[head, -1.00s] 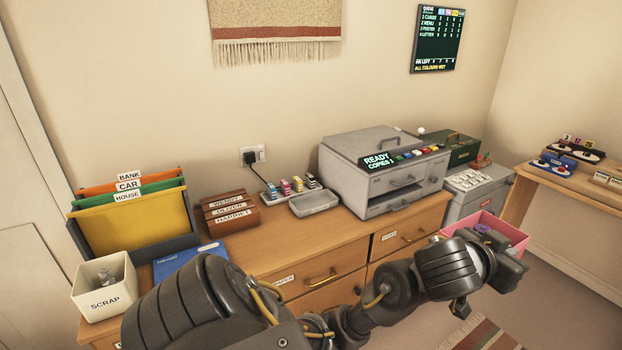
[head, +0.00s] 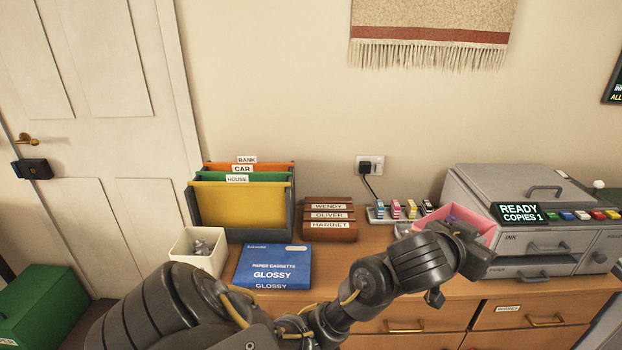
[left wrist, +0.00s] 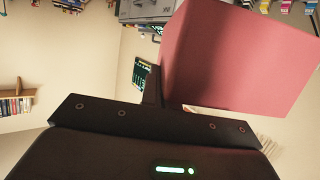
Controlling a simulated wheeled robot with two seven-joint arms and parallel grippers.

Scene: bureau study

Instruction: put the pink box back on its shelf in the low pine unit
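The pink box (head: 463,218) is an open-topped box at the end of my left arm in the head view, held up in front of the printer and the ink cartridges. My left gripper (head: 466,247) is at its near side, and its fingers are mostly hidden there. In the left wrist view the pink box (left wrist: 240,60) fills the upper right, against a dark finger of the gripper (left wrist: 152,88). The gripper appears shut on the box wall. My right gripper is not in view. The low pine unit with its shelf is not recognisable in these frames.
A green box (head: 45,305) stands on the floor by the door (head: 95,120).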

